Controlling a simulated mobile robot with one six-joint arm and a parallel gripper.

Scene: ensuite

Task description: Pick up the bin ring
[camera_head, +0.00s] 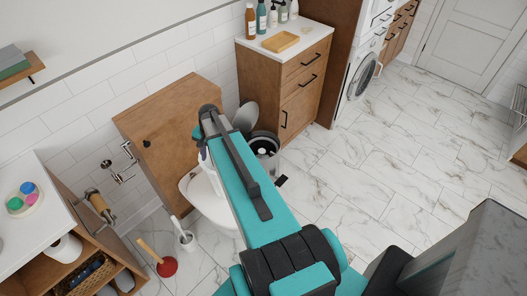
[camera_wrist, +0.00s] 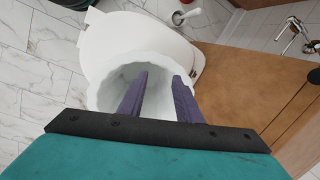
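The bin (camera_head: 266,160) stands on the floor between the toilet and the wooden cabinet, its round grey lid (camera_head: 246,116) tilted up. A dark ring shows around its mouth; my arm covers part of the bin's left side. My gripper hangs from the arm's far end, left of the bin and above the white toilet (camera_head: 205,200). I cannot make out the ring in the wrist view.
A wooden panel (camera_head: 170,140) stands behind the toilet. A toilet brush (camera_head: 185,238) and a red plunger (camera_head: 166,267) stand on the floor to the left. The wooden cabinet (camera_head: 305,90) bears bottles and a yellow tray (camera_head: 281,42). The marble floor (camera_head: 400,150) to the right is clear.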

